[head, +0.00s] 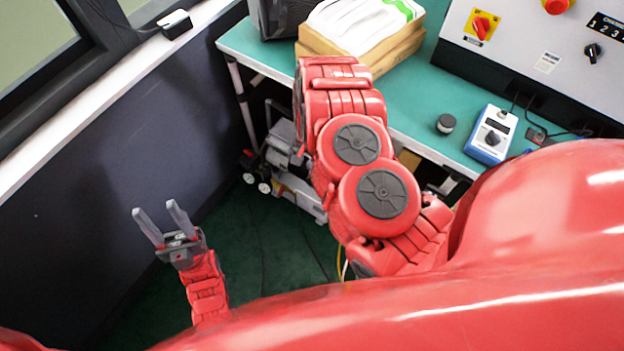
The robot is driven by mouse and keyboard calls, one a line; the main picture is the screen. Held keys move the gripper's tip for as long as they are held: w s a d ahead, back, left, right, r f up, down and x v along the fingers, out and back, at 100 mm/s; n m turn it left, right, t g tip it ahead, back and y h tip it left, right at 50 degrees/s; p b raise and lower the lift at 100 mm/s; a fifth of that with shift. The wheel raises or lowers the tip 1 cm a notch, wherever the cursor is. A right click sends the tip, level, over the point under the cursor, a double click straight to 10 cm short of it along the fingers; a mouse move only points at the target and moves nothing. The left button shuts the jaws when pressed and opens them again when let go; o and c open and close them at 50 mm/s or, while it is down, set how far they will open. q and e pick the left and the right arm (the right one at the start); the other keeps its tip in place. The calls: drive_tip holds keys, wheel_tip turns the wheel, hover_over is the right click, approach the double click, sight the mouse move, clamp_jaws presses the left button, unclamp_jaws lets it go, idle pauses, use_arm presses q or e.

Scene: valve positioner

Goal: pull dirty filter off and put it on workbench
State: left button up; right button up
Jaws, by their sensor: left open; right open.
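The workbench (408,118) has a green top and stands across the upper part of the head view. A small dark round piece (445,123) with a grey rim sits on it near the front edge; I cannot tell whether it is the dirty filter. No other filter can be made out. My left gripper (155,209) is open and empty, low at the left over the dark green floor, well apart from the workbench. My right arm reaches up over the front edge of the workbench, and its gripper cannot be seen.
A stack of white packs and cardboard (350,30) lies at the back of the workbench. A blue-and-white meter (491,134) and a grey control panel (540,55) are to the right. A dark wall with a window sill (100,105) bounds the left side.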

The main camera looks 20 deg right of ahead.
wheel_tip(320, 180, down, 10)
drive_tip(key=b, duration=0.3)
drive_tip(key=shift+r+b, duration=0.15)
drive_tip(key=shift+b, duration=0.15)
drive_tip(key=shift+f, duration=0.5)
clamp_jaws()
